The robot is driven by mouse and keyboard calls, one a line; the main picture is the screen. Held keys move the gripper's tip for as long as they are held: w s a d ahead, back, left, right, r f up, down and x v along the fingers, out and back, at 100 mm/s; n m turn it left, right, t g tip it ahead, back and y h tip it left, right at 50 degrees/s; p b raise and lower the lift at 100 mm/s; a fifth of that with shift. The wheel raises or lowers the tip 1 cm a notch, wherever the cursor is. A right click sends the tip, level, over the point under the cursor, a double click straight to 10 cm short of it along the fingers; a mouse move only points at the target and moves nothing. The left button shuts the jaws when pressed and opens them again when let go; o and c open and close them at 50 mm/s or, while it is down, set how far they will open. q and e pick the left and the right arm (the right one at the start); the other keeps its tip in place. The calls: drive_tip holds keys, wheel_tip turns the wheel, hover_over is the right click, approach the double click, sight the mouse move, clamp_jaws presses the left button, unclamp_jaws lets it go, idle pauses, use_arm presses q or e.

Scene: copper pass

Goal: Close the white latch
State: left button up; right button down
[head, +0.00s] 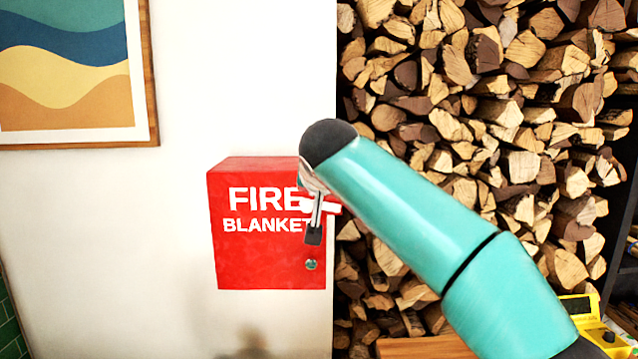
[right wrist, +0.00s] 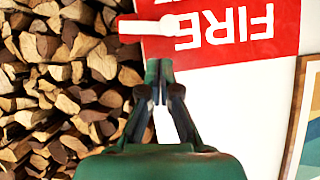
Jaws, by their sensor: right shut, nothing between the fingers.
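A red box marked FIRE BLANKET (head: 262,258) hangs on the white wall. The white latch (head: 331,208) is at its right edge, lying about level and jutting past the edge in front of the firewood. In the right wrist view, where the lettering is upside down, the white latch (right wrist: 142,27) has a rounded end on the box. My right gripper (head: 313,236) is shut and empty in front of the box, hiding part of the latch and lettering. In the wrist view its fingertips (right wrist: 159,68) are close to the latch, with a visible gap in the picture. My left gripper is out of view.
Stacked firewood (head: 480,70) fills the right side. A framed picture (head: 70,70) hangs at upper left. A yellow object (head: 590,325) is at lower right. The wall left of the box is clear.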

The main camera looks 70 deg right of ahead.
drive_tip(key=shift+v, duration=2.35)
drive_tip(key=shift+w, duration=0.1)
